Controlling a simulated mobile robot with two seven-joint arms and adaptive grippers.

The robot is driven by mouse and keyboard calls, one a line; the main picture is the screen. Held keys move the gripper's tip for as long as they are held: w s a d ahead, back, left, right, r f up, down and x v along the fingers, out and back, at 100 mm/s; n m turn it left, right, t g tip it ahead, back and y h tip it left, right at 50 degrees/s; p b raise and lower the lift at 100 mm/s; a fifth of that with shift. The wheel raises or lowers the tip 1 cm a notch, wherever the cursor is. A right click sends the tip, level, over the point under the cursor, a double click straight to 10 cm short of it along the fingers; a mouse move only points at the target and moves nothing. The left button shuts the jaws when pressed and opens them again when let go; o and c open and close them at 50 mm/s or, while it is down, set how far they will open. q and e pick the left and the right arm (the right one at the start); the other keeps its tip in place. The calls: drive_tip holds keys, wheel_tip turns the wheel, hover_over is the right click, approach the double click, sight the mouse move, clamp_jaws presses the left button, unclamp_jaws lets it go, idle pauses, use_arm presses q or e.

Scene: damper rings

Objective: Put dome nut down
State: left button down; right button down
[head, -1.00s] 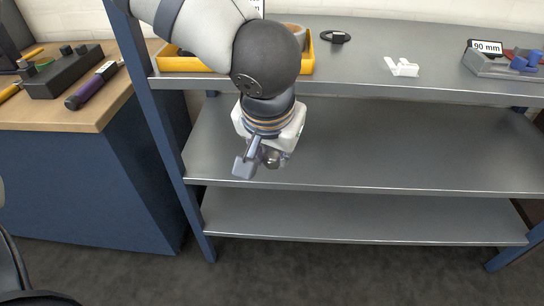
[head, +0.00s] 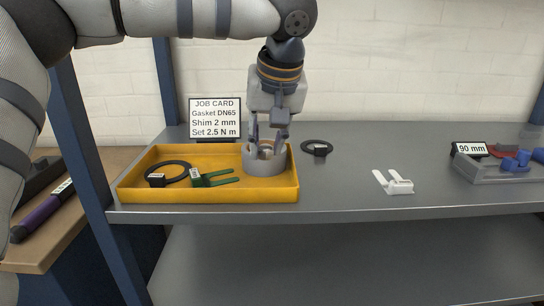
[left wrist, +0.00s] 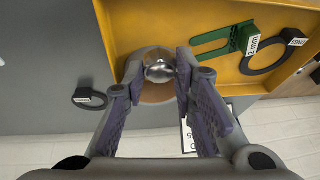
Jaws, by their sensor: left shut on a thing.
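My left gripper (head: 266,143) points down over a grey round cup (head: 264,168) at the right end of the yellow tray (head: 210,195). It is shut on the dome nut, a small shiny metal piece that shows between the fingertips in the left wrist view (left wrist: 160,71). The nut is at the cup's mouth, with the cup's brownish inside (left wrist: 156,95) around and below it. I cannot tell whether the nut touches the cup. In the head view the fingers and cup rim mostly hide the nut. My right gripper is not in view.
The tray also holds a black tagged ring (head: 172,172) and a green shim (head: 212,178). A job card (head: 215,118) stands behind. To the right on the shelf lie another black ring (head: 317,148), a white bracket (head: 395,183) and a grey holder (head: 490,170). Shelf between them is clear.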

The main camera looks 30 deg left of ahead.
use_arm(q)
drive_tip(key=shift+s+r, duration=0.25)
drive_tip(key=shift+s, duration=0.2)
drive_tip(key=shift+s+f, duration=0.15)
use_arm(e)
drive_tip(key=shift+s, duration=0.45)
use_arm(q)
drive_tip(key=shift+f, duration=3.2)
drive_tip(key=shift+f, duration=0.2)
drive_tip(key=c, duration=1.2)
unclamp_jaws()
drive_tip(key=shift+c, duration=0.2)
drive_tip(key=v, duration=1.2)
